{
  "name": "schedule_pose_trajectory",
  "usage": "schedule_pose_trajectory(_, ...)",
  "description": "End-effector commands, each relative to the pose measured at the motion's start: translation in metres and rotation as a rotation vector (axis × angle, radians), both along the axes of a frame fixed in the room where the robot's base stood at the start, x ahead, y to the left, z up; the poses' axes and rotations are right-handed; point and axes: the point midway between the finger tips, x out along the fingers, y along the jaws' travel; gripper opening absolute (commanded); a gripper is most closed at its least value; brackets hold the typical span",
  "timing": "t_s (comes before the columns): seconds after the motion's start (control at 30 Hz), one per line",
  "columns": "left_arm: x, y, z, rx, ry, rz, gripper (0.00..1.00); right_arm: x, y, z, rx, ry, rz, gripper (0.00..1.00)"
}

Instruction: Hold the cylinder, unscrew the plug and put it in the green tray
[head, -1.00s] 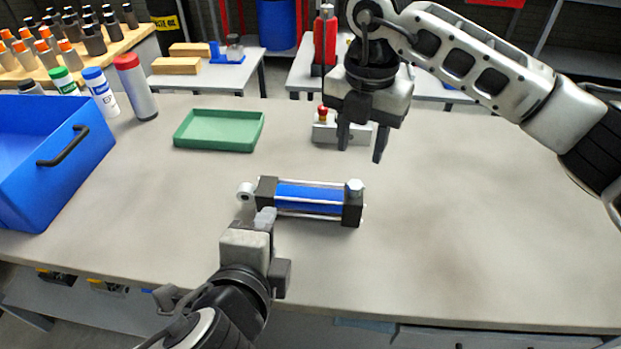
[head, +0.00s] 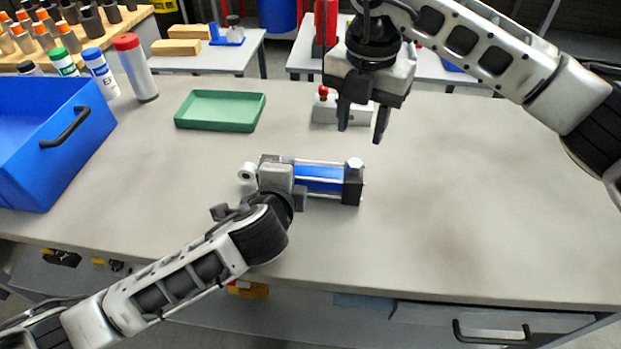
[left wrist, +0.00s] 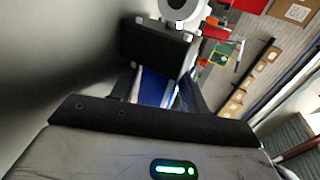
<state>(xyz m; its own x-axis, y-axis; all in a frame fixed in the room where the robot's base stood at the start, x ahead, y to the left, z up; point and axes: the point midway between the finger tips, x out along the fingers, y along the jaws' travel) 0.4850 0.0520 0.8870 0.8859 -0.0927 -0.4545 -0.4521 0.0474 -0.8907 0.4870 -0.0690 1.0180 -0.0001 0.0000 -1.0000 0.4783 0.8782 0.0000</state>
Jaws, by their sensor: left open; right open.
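The cylinder (head: 318,178) lies on the bench, with a blue barrel, black end blocks and a pale eye at its left end. The plug (head: 354,163) is a silver cap on top of its right end block. The left wrist view shows the blue barrel (left wrist: 154,88) close ahead of the gripper. My right gripper (head: 360,137) is open and empty, pointing down above the bench behind the cylinder. The green tray (head: 219,127) is empty.
A grey box with a red button (head: 328,112) stands behind the cylinder, near my right gripper. A blue bin (head: 90,145) and several bottles (head: 135,67) stand at the left. The bench's right side is clear.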

Motion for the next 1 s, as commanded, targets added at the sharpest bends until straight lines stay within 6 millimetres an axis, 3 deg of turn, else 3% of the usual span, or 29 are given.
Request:
schedule_pose_trajectory(0.3,0.002,-0.001,-0.001,0.000,0.000,-0.001,0.46,0.000,0.000,0.000,0.000,0.000,0.000,0.43)
schedule_pose_trajectory(0.47,0.002,-0.001,-0.001,0.000,0.000,-0.001,0.01,0.000,0.000,0.000,0.000,0.000,0.000,0.43)
schedule_pose_trajectory(0.6,0.002,0.000,-0.001,0.000,0.000,-0.001,0.00,0.000,0.000,0.000,0.000,0.000,-0.043,0.43)
schedule_pose_trajectory(0.87,0.002,0.000,-0.001,0.000,0.000,0.000,0.00,0.000,0.000,-0.001,0.000,0.000,-0.341,0.43)
schedule_pose_trajectory(1.0,0.002,0.000,-0.001,0.001,0.001,0.000,0.00,0.000,0.000,-0.011,0.000,0.004,-0.396,0.43)
